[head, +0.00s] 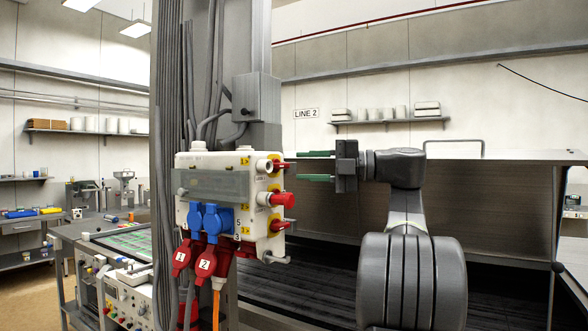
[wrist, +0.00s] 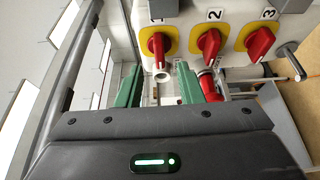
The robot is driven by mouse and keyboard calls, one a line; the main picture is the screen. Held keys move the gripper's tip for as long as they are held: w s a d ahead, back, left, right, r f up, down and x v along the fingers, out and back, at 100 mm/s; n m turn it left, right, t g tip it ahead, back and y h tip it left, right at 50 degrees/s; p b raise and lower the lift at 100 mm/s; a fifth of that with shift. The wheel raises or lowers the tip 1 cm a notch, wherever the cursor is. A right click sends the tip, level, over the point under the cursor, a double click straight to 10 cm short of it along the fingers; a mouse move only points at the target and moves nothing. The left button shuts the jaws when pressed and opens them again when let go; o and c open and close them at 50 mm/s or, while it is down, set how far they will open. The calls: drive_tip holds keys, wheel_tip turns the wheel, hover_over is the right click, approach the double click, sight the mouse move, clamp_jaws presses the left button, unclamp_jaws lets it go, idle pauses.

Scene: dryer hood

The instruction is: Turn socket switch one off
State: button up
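The socket box (head: 230,160) is white and hangs on a grey column. Its right side carries three red rotary switches on yellow plates. Switch one (head: 278,165) is the topmost; in the wrist view it is the leftmost red knob (wrist: 157,45), its handle pointing almost straight down the picture. My gripper (head: 316,166) is to the right of the box, at about switch one's height, with its green fingers pointing at it. In the wrist view my gripper (wrist: 160,88) is open and empty, its fingers on either side of switch one's line, apparently short of the knob.
Switch two (wrist: 209,43) and switch three (wrist: 260,44) sit beside switch one, their handles slanted. A grey handle (head: 277,259) sticks out below them. Blue plugs (head: 211,219) and red plugs (head: 205,262) hang on the front. A large grey hood (head: 490,200) stands behind my arm.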

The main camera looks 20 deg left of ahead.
sight(285, 166)
drive_tip(key=w+d, duration=0.1)
drive_tip(key=d, duration=0.8)
drive_tip(key=shift+d, duration=0.4)
drive_tip(key=shift+w, duration=0.1)
drive_tip(key=a, duration=0.4)
drive_tip(key=s+a, duration=0.1)
drive_tip(key=a, duration=0.9)
drive_tip(key=shift+s+p, duration=0.35)
drive_tip(key=shift+d, duration=0.1)
